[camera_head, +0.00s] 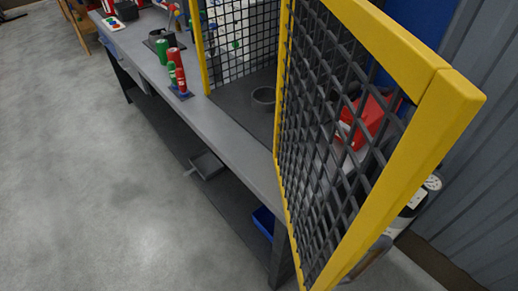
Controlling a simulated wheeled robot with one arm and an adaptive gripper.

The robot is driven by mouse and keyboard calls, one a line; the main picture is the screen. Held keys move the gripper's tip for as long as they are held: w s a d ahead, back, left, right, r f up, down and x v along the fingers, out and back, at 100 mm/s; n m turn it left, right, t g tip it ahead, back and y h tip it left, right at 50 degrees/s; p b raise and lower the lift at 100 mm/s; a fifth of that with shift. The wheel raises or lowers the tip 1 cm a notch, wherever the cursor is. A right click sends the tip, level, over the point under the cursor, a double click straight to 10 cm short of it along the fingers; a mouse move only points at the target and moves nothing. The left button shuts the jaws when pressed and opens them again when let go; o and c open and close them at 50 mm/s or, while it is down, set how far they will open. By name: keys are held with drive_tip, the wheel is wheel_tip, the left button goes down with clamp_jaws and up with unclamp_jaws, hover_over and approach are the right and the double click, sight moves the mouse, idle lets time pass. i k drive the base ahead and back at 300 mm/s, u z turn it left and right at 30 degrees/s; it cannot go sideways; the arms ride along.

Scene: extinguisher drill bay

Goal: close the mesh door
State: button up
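The mesh door (404,182), a yellow frame filled with black wire mesh, fills the right foreground. It stands open, swung out past the bench's front edge towards me. A dark grey bar (372,258) shows at its lower outer edge, partly hidden; I cannot tell if it is the door's handle. The cage opening shows left of the door, with a yellow post (201,50) and a mesh panel (240,40). I cannot make out my gripper in this view.
A grey bench (225,130) runs under the cage, with red and green cylinders (177,70) on it. A dark ring (263,96) lies inside. A red object (367,120) and a round gauge (433,182) show at the right. The floor (90,170) at left is clear.

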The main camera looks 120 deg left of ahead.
sight(448, 103)
drive_tip(key=u, duration=1.8)
drive_tip(key=i, duration=1.2)
drive_tip(key=u, duration=0.95)
drive_tip(key=i, duration=0.3)
drive_tip(key=u, duration=0.95)
drive_tip(key=k, duration=0.25)
drive_tip(key=z, duration=0.05)
